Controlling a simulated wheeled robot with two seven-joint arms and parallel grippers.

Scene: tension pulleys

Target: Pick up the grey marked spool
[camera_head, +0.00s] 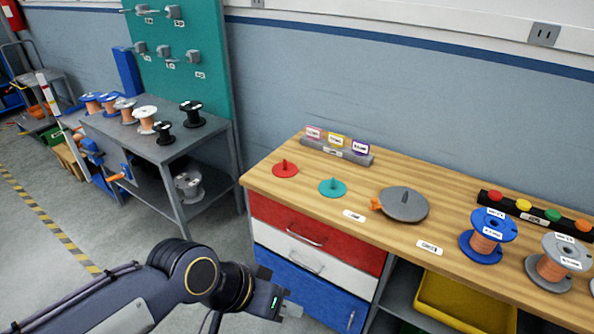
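The grey marked spool (567,250) stands upright on the wooden bench top near the right edge of the head view. It has grey flanges, copper-coloured wire and white labels on its top. My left gripper (291,309) is low in the middle of the view, in front of the drawers and well to the left of the spool. It is apart from the spool, and its fingers are too small and edge-on to show whether they are open. My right gripper is not in view.
A blue marked spool (489,231) stands just left of the grey one. A grey disc (404,204), a teal disc (332,187) and a red disc (285,169) sit on the bench (300,197). A strip with coloured buttons (523,205) lies behind the spools. A yellow bin (460,304) is below.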

